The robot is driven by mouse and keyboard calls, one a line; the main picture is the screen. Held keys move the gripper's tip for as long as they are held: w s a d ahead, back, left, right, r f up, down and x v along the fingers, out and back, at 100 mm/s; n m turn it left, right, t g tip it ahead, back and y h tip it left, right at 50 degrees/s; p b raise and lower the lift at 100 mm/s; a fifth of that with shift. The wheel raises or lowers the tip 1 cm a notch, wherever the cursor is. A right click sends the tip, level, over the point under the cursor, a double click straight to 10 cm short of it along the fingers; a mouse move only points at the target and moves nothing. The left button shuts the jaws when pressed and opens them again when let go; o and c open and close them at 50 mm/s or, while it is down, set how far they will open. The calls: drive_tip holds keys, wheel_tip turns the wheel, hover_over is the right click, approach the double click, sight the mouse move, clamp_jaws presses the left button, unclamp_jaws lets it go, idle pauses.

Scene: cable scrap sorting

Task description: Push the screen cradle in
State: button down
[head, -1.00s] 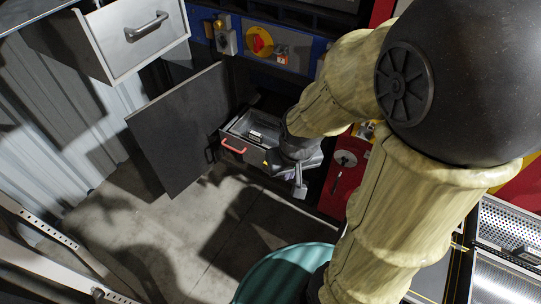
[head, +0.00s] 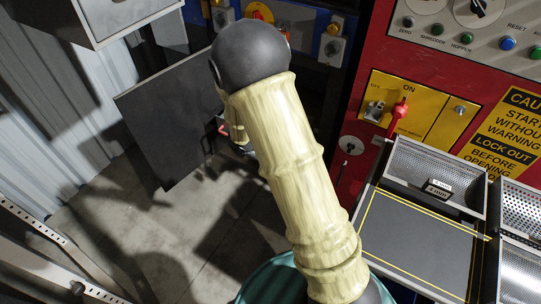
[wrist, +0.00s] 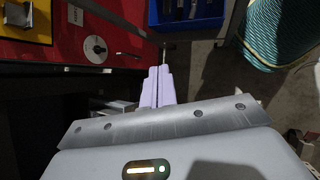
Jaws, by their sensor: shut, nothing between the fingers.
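What looks like the screen cradle is a low drawer-like unit with a red handle (head: 222,129), in the cabinet bay behind the open dark door (head: 165,120). In the head view my arm covers nearly all of it, so how far it stands out cannot be told. My gripper is hidden behind the arm in the head view. In the wrist view my gripper (wrist: 162,72) shows as pale lilac fingers, shut and empty. A pale grey edge (wrist: 112,104) lies close beside the fingers, but I cannot tell what it belongs to.
The red panel (head: 374,62) with switches rises at the right. Perforated trays (head: 415,165) and a flat dark surface (head: 415,235) lie in front of it. A grey drawer (head: 115,18) juts out at upper left.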

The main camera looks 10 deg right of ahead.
drive_tip(key=w+a+f+n+t+h+b, duration=0.1)
drive_tip(key=w+f+n+t+h+b, duration=0.45)
drive_tip(key=w+f+n, duration=0.4)
drive_tip(key=w+a+f+n+t+b, duration=0.5)
drive_tip(key=w+a+f+t, duration=0.3)
drive_tip(key=f, duration=0.3)
drive_tip(key=shift+w+a+n, duration=0.2)
drive_tip(key=shift+a+n, duration=0.15)
drive_tip(key=shift+n, duration=0.5)
drive_tip(key=shift+d+f+y, duration=0.1)
drive_tip(key=shift+y, duration=0.15)
drive_tip(key=b+x, duration=0.1)
drive_tip(key=x, duration=1.3)
drive_tip(key=shift+w+b, duration=0.2)
drive_tip(key=shift+b, duration=0.15)
